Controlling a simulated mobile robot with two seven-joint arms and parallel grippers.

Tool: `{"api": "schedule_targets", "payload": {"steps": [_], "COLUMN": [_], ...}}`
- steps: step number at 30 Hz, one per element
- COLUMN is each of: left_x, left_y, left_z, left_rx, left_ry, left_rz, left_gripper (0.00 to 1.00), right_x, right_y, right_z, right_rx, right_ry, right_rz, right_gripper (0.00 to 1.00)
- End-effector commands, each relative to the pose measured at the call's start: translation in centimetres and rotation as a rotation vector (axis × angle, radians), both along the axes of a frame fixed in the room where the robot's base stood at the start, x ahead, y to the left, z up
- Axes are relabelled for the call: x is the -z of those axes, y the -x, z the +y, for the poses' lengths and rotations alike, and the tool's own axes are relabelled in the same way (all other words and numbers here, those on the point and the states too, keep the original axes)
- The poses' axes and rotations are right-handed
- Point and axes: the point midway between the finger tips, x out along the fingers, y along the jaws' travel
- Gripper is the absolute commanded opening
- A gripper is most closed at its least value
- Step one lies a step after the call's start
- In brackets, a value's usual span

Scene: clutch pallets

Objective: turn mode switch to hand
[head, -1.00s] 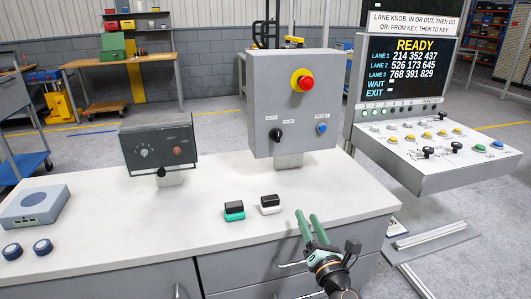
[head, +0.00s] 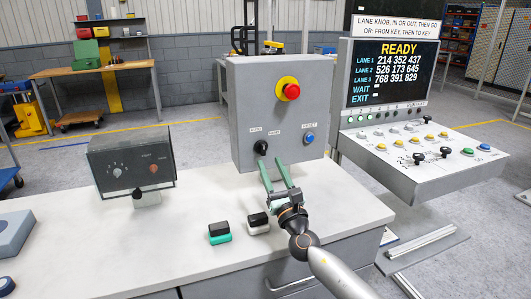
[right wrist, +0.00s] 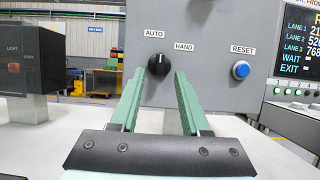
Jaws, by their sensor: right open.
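The mode switch (head: 261,147) is a black knob on the front of the grey control box (head: 240,90). In the right wrist view the black knob (right wrist: 159,64) sits below the AUTO label (right wrist: 154,34) and the HAND label (right wrist: 184,47). Its pale mark appears to point up, nearer AUTO. My right gripper (head: 273,166) has green fingers, spread open and empty, just below and in front of the knob. In the wrist view its open fingertips (right wrist: 159,72) frame the knob from either side, without visible contact. My left gripper is not seen.
A blue RESET button (head: 309,138) is right of the switch, and a red emergency stop (head: 288,90) is above. A dark box (head: 130,158) stands left. Two small blocks, one green-based (head: 219,234) and one white-based (head: 258,223), lie on the white worktop (head: 70,235).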

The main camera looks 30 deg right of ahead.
Motion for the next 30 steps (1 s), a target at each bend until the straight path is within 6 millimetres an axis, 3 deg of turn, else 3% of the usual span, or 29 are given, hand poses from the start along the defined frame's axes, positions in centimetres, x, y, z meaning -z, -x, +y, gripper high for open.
{"api": "schedule_targets", "payload": {"steps": [9,21,30], "left_x": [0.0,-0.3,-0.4], "left_y": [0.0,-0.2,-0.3], "left_z": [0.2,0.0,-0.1], "left_rx": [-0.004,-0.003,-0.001], "left_ry": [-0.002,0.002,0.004], "left_rz": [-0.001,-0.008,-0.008], "left_gripper": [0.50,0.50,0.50], "right_x": [-1.5,-1.7,-1.8], "right_y": [-3.7,-4.3,-4.2], "right_z": [-0.9,-1.0,-1.0], "right_rx": [-0.001,-0.002,-0.001], "right_ry": [-0.002,-0.002,-0.002], "right_rz": [0.000,0.001,0.001], "right_gripper": [0.46,0.46,0.15]}}
